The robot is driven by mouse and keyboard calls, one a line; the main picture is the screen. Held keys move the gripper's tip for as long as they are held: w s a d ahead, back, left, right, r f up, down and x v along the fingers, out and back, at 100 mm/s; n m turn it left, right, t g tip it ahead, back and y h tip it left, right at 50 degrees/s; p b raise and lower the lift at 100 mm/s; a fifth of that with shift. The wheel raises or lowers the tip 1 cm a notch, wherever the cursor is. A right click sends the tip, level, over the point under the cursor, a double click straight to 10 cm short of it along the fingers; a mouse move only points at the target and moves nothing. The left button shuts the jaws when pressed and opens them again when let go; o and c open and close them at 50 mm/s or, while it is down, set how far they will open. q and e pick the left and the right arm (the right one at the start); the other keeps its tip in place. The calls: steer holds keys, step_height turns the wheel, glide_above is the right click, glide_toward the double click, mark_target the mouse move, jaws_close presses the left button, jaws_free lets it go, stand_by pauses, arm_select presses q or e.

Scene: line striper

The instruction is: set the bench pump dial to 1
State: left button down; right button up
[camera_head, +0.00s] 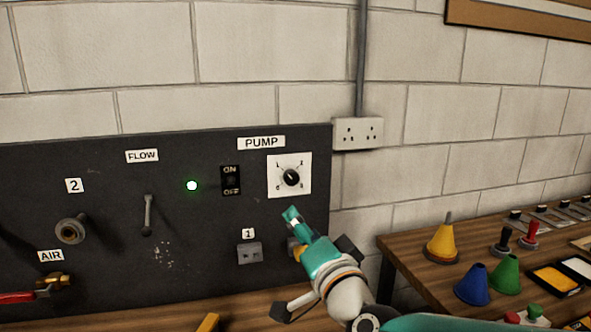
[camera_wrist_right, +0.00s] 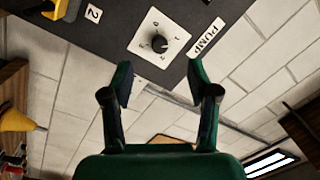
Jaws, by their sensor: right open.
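The pump dial (camera_head: 290,177) is a black round knob on a white square plate, under the PUMP label (camera_head: 261,142) on the dark panel. Small markings ring the knob, and I cannot tell for sure which one it points at. In the right wrist view the dial (camera_wrist_right: 159,44) sits ahead of the fingers, turned sideways. My right gripper (camera_head: 291,215) is teal, just below the dial plate in the head view, and apart from the knob. In the wrist view its two fingers (camera_wrist_right: 160,76) are spread with nothing between them. My left gripper is not in view.
A wall socket (camera_head: 358,133) is right of the panel. A wooden table (camera_head: 420,258) with coloured cones stands at right.

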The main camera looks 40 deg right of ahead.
steer(key=s+r+n+p, duration=0.2)
steer(key=s+r+p, duration=0.1)
steer(key=p, duration=0.5)
glide_toward(293, 180)
steer(key=shift+g, duration=0.4)
steer(key=x, duration=0.9)
steer(key=shift+w+r, duration=0.1)
steer(key=shift+r, duration=0.2)
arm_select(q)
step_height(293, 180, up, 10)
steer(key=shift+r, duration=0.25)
arm_select(e)
steer(key=shift+c, duration=0.4)
